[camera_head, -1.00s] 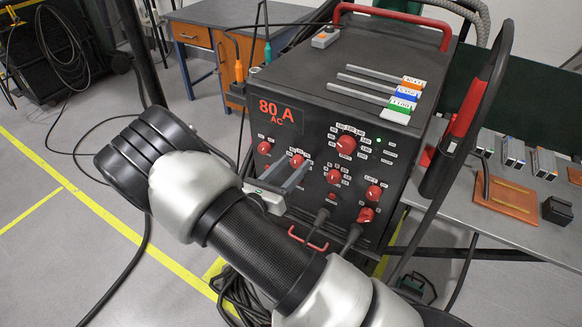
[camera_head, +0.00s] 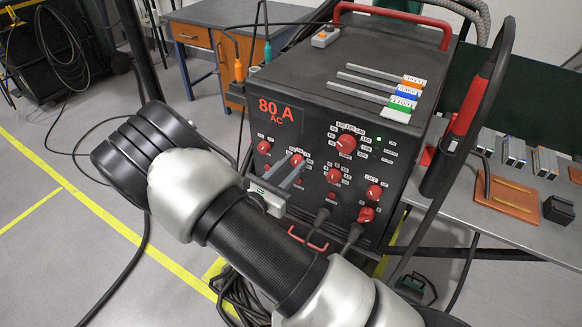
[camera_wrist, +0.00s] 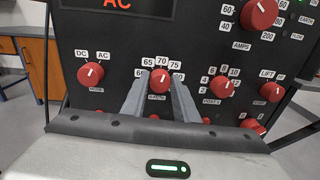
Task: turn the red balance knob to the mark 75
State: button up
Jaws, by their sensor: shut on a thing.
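The red balance knob (camera_wrist: 160,81) is on the front panel of a black welding machine (camera_head: 318,80), with marks 65, 70 and 75 above it. Its white pointer line faces about up, near 70; the exact reading is hard to tell. My gripper (camera_wrist: 158,85) is shut on this knob, one grey finger on each side. In the head view the knob (camera_head: 297,160) shows just past the fingertips of my gripper (camera_head: 288,165). The fingers hide the lower sides of the knob and part of its label.
A DC/AC mode knob (camera_wrist: 90,74) is left of my fingers and another red knob (camera_wrist: 222,86) is to the right. The large amps knob (camera_wrist: 259,14) is up and right. Cable plugs (camera_head: 322,216) and a red handle (camera_head: 308,238) stick out below.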

jog(key=m+b, duration=0.1)
jog(key=m, duration=0.3)
jog(key=shift+s+d+m+b, duration=0.1)
jog(key=shift+m+b, duration=0.2)
dwell(0.3)
jog(key=o, duration=1.1)
jog(key=shift+c, duration=0.2)
jog(key=p+v, duration=0.1)
jog(key=v, duration=1.6)
jog(key=shift+s+r, duration=0.2)
jog(key=shift+s, duration=0.15)
jog(key=shift+d+r+m, duration=0.1)
jog(key=shift+m, duration=0.2)
